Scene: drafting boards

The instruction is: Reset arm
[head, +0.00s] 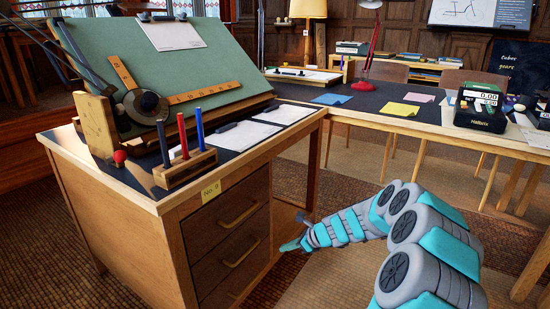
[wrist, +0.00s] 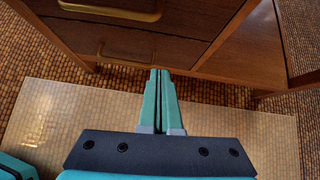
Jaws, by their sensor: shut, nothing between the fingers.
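My gripper (wrist: 160,76) is shut and empty in the wrist view, its two teal fingers pressed together. It points toward the lower drawer front of the wooden desk, with a brass handle (wrist: 118,57) just left of the fingertips. In the head view my gripper (head: 287,246) is low, beside the right side of the desk's drawer cabinet (head: 213,238). The teal and grey arm reaches to it from the lower right. I cannot tell whether the fingertips touch the desk.
The desk carries a tilted green drafting board (head: 205,70), a pen holder (head: 185,168) with several pens, and a red ball (head: 119,157). A long table (head: 385,105) behind holds papers, a red lamp (head: 371,45) and a scale (head: 481,107). Floor (head: 335,200) between them is open.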

